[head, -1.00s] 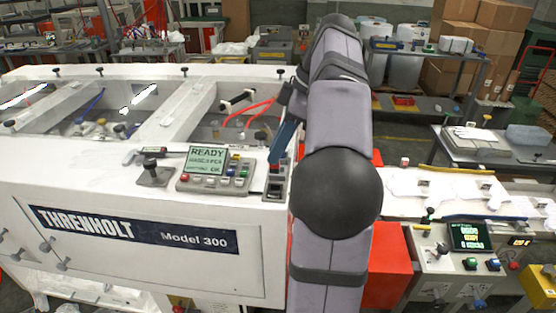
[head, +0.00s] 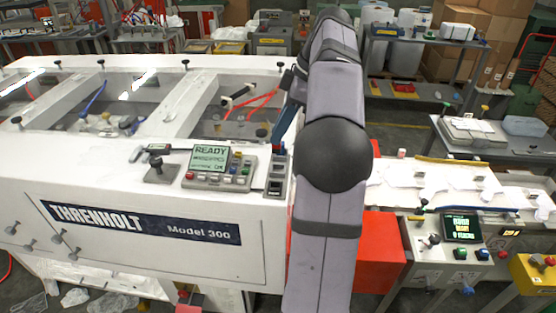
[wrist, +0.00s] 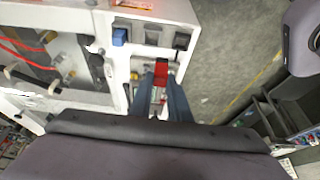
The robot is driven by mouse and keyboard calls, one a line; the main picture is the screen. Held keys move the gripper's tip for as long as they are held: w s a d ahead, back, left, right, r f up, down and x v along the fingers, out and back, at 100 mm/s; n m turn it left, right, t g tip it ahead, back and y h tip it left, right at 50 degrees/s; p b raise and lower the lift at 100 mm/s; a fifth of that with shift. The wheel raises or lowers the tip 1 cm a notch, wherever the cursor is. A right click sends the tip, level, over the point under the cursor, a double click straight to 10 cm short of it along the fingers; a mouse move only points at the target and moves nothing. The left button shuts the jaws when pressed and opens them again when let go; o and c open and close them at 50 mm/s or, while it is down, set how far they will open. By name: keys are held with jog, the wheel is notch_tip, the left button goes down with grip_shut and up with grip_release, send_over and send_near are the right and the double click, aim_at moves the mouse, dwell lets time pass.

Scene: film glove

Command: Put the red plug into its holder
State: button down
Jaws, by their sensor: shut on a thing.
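The red plug (wrist: 160,72) shows in the wrist view between the tips of my gripper (wrist: 161,88). My gripper's two blue-grey fingers are shut on it. In the head view my gripper (head: 283,128) is partly hidden behind my own arm, just beyond a small holder panel (head: 277,175) at the machine's right end. In the wrist view the panel has a blue plug (wrist: 119,37) and dark square sockets (wrist: 153,37) beyond the red plug. The red plug appears over or at the panel. I cannot tell whether it touches a socket.
A grey control box with a green READY screen (head: 208,158) and a black joystick (head: 156,165) stand left of the panel on the white machine (head: 110,185). Red hoses (head: 255,108) lie in the open bay behind. A red block (head: 382,250) is at the right.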

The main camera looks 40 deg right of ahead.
jog(key=shift+w+d+r, duration=0.2)
jog(key=shift+w+d, duration=0.25)
jog(key=shift+w+d+r, duration=0.15)
jog(key=shift+w+d, duration=0.25)
jog(key=shift+d, duration=0.05)
jog(key=shift+f, duration=2.9)
jog(key=shift+f, duration=0.1)
jog(key=shift+f, duration=2)
jog(key=shift+f, duration=0.1)
